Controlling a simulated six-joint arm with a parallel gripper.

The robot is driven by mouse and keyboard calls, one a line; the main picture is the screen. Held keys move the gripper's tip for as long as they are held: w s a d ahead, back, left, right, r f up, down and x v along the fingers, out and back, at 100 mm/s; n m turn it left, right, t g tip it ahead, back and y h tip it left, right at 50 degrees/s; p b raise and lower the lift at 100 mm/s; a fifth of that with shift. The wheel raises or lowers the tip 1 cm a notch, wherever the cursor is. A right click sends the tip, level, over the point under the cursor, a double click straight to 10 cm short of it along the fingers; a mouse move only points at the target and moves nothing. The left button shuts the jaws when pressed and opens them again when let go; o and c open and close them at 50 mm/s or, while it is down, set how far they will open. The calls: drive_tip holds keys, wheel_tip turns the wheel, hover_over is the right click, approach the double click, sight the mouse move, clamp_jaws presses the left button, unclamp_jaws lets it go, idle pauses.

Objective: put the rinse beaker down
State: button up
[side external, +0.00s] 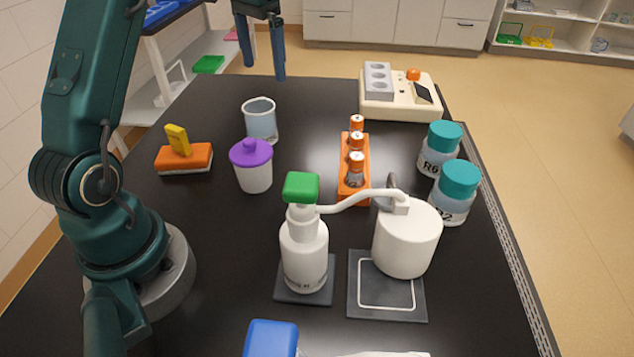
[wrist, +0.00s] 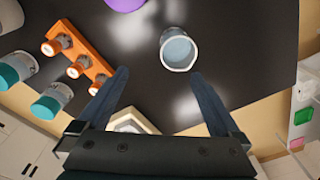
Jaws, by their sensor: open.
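A clear glass beaker (side external: 260,121) with pale liquid, which I take as the rinse beaker, stands upright on the black bench, left of centre towards the back. It also shows in the wrist view (wrist: 179,49), in the upper middle. My gripper (side external: 264,68) is open and empty, above and behind the beaker in the side view. In the wrist view its two fingers (wrist: 160,76) are spread wide, and the beaker lies beyond their tips, apart from them.
A purple-lidded white jar (side external: 252,172) stands close in front of the beaker. An orange sponge with a yellow handle (side external: 184,155) lies left, and an orange vial rack (side external: 354,170) right. A green-capped bottle (side external: 304,255) and white container (side external: 406,242) stand in front. Bare bench surrounds the beaker's back.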

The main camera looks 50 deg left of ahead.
drive_tip(key=s+d+r+m+t, duration=0.1)
drive_tip(key=s+d+r, duration=0.15)
drive_tip(key=d, duration=0.35)
drive_tip(key=s+d+r+t, duration=0.2)
drive_tip(key=s+d, duration=0.2)
drive_tip(key=d, duration=0.2)
drive_tip(key=s+d+f+t, duration=0.2)
drive_tip(key=s+d+f, duration=0.3)
drive_tip(key=s, duration=0.5)
drive_tip(key=shift+d+f+m, duration=0.3)
drive_tip(key=shift+d+f, duration=0.05)
drive_tip(key=shift+d, duration=0.65)
